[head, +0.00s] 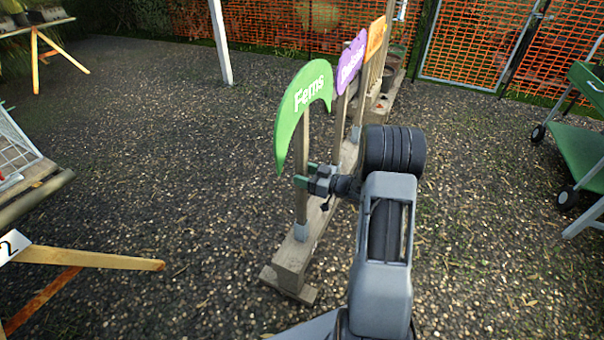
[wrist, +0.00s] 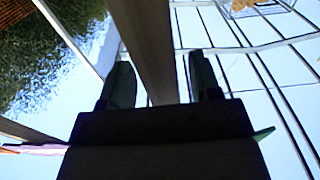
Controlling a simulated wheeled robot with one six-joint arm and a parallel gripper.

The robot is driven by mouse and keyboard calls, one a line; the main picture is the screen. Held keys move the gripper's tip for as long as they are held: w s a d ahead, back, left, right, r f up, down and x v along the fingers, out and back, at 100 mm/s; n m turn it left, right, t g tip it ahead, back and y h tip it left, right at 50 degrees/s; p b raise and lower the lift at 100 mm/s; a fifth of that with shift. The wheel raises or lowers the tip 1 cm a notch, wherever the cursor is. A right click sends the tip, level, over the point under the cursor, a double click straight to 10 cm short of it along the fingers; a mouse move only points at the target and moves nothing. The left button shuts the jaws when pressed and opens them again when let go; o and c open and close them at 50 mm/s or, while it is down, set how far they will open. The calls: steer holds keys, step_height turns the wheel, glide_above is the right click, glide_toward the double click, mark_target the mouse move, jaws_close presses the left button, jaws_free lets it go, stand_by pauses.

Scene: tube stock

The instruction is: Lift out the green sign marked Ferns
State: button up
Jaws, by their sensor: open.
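The green sign marked Ferns (head: 308,92) is a crescent-shaped board on a wooden post (head: 302,205). The post stands upright in a grey socket at the near end of a wooden beam. My gripper (head: 303,175) is at the post, below the board, reaching in from the right. In the wrist view the post (wrist: 147,45) runs between the two open fingers (wrist: 162,82), with a narrow gap seen on each side. The gripper body hides part of the post there.
A purple sign (head: 351,62) and an orange sign (head: 376,38) stand behind on the same row. The wooden beam (head: 290,262) lies below. A trestle table (head: 90,257) is at left and a green cart (head: 575,150) at right. Gravel on both sides is open.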

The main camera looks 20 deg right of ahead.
mark_target(307, 142)
steer(key=c, duration=1)
stand_by(0.4)
steer(key=shift+o, duration=0.2)
steer(key=shift+r, duration=0.2)
steer(key=shift+r+p, duration=5.05)
steer(key=shift+r, duration=1.1)
